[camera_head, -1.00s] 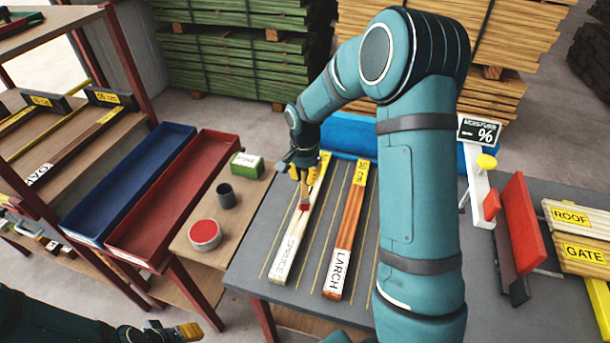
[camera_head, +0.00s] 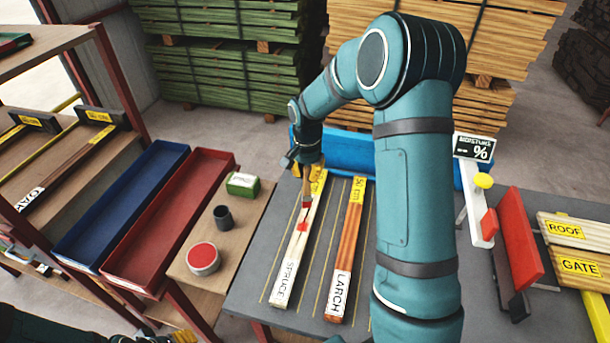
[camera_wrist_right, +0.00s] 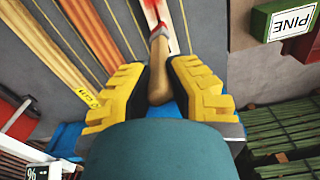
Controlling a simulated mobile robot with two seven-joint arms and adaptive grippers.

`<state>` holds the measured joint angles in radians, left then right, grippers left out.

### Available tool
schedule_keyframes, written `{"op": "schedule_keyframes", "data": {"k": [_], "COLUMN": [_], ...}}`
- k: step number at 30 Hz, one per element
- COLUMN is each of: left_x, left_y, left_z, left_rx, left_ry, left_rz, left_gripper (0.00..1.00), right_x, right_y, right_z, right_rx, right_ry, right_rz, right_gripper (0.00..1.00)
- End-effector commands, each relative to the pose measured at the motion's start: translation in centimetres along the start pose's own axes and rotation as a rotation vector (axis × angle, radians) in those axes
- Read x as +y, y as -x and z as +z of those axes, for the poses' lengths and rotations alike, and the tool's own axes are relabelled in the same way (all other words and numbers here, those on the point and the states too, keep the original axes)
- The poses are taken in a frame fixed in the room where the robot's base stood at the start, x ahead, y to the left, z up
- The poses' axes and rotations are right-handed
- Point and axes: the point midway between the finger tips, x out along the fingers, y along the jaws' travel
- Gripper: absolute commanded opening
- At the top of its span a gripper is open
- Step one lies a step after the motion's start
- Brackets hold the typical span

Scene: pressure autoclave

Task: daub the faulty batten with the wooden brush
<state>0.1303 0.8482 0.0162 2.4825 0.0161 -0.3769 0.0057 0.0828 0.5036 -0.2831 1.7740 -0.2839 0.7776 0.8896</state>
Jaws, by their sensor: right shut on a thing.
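My right gripper (camera_head: 308,168) is shut on the wooden brush (camera_head: 307,190). The wrist view shows the handle (camera_wrist_right: 161,75) between the yellow fingers (camera_wrist_right: 160,88). The brush points down, its red tip over the far part of the pale SPRUCE batten (camera_head: 291,255); whether it touches is unclear. A red daub (camera_head: 302,227) shows on this batten, nearer than the tip. The reddish-brown LARCH batten (camera_head: 347,245) lies beside it, with no daub visible. No fault is clear on either. My left gripper (camera_head: 182,338) is cut off at the bottom edge, its jaws unclear.
A red paint tin (camera_head: 203,260), a dark cup (camera_head: 223,217) and a green PINE block (camera_head: 243,185) stand on the side table. Blue (camera_head: 80,245) and red (camera_head: 120,262) trays lie left. A moisture meter (camera_head: 474,150) and ROOF and GATE boards stand right.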

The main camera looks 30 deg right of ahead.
Motion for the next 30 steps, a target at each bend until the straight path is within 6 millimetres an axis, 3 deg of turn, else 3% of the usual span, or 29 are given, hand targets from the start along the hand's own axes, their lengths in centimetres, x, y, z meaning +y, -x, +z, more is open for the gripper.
{"op": "schedule_keyframes", "data": {"k": [12, 30], "left_x": [1.0, 1.0], "left_y": [3.0, 3.1], "left_z": [-0.4, -0.4], "left_rx": [0.000, -0.001], "left_ry": [-0.001, -0.001], "left_rz": [0.007, 0.007], "left_gripper": [0.47, 0.47], "right_x": [0.6, 0.6], "right_y": [3.9, 4.0], "right_z": [-0.8, -0.9], "right_rx": [0.000, 0.000], "right_ry": [0.000, 0.002], "right_rz": [0.000, 0.000], "right_gripper": [0.00, 0.00]}}
